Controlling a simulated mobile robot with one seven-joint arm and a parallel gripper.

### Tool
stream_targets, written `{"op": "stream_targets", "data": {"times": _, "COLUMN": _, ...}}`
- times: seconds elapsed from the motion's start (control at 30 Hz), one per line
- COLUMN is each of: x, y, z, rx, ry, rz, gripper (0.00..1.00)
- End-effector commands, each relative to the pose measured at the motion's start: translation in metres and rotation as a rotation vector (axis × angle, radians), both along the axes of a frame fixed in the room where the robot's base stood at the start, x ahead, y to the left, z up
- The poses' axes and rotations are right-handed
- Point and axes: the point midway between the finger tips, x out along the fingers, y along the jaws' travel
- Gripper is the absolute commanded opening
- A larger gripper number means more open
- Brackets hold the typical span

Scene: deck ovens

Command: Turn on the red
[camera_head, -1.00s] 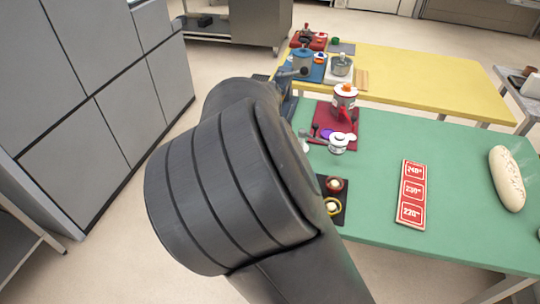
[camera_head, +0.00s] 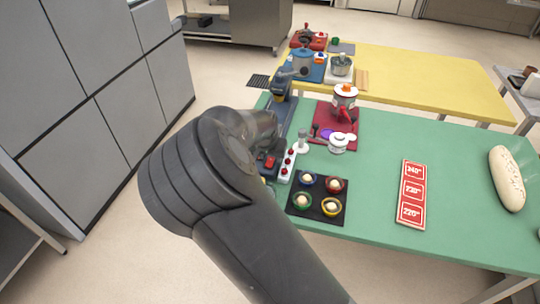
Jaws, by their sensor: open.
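A white strip with several red knobs or buttons (camera_head: 288,164) lies on the green table's left side. Left of it is a dark blue device with a red part (camera_head: 268,162); my arm covers some of it. A black tray (camera_head: 318,206) in front holds small coloured cups with pale round contents. Its red cup (camera_head: 335,185) is at the back right, the blue cup (camera_head: 307,180) at the back left, green and yellow in front. My forearm and wrist reach up from the bottom toward the blue device. My gripper cannot be made out; my arm hides that area.
A red mat (camera_head: 322,113) holds a red and white appliance (camera_head: 344,100). A white pot (camera_head: 338,143) stands in front. A red sign with numbers (camera_head: 411,193) and a loaf (camera_head: 506,178) lie to the right. The green table between them is clear. A yellow table (camera_head: 420,80) stands behind.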

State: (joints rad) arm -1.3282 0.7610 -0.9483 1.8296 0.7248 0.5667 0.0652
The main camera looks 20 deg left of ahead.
Motion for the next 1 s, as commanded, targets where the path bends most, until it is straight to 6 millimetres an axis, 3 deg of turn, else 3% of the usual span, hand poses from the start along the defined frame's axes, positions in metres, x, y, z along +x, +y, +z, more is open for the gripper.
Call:
{"op": "stream_targets", "data": {"times": 0.23, "x": 0.0002, "y": -0.0001, "z": -0.0002, "rx": 0.000, "ry": 0.000, "rz": 0.000, "gripper": 0.42}}
{"op": "stream_targets", "data": {"times": 0.73, "x": 0.0000, "y": -0.0002, "z": -0.0001, "rx": 0.000, "ry": 0.000, "rz": 0.000, "gripper": 0.01}}
{"op": "stream_targets", "data": {"times": 1.0, "x": 0.0031, "y": -0.0002, "z": -0.0010, "rx": 0.002, "ry": 0.054, "rz": 0.000, "gripper": 0.00}}
